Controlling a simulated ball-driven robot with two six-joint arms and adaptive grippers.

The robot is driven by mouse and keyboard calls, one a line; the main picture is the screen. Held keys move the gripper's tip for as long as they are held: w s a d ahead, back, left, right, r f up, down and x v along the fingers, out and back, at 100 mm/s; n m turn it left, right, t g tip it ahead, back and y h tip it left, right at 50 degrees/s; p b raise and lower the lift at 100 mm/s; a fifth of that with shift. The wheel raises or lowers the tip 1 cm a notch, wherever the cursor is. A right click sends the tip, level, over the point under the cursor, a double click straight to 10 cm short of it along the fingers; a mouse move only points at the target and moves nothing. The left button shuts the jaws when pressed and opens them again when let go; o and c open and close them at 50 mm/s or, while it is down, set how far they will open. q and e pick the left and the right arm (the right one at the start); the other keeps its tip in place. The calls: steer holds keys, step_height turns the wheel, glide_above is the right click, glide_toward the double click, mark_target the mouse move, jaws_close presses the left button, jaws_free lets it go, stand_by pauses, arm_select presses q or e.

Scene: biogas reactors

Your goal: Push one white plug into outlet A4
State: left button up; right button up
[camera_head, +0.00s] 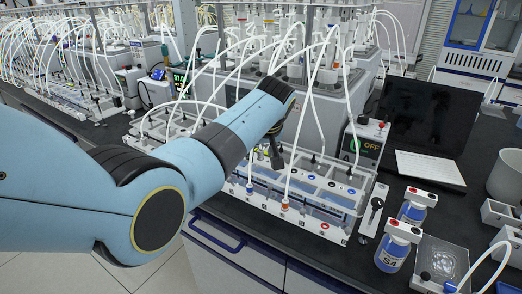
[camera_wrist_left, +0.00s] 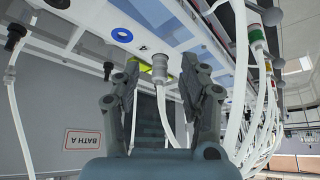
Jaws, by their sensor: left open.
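My left gripper (camera_head: 273,153) reaches over the rack of the reactor bath in the head view. In the left wrist view its two fingers (camera_wrist_left: 161,85) are apart, one on each side of a white-grey plug (camera_wrist_left: 159,68) with a white tube running from it. The plug is at the pale panel beside a "4" mark (camera_wrist_left: 141,48); how deep it sits cannot be told. A blue-ringed port (camera_wrist_left: 122,35) is on the same panel. A "BATH A" label (camera_wrist_left: 83,139) is on the grey bath wall. My right gripper is not in view.
White tubes hang around the rack (camera_head: 318,180), and an orange-ended connector (camera_head: 285,203) stands at its front. Bottles (camera_head: 397,245) stand on the dark bench at the right. A laptop (camera_head: 425,115) and a control box reading OFF (camera_head: 369,143) are behind.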

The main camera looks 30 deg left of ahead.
arm_select(q)
steer(key=shift+r, duration=0.1)
steer(key=v, duration=1.1)
steer(key=shift+s+d+r, duration=0.15)
steer(key=shift+s+r, duration=0.05)
steer(key=shift+r, duration=0.15)
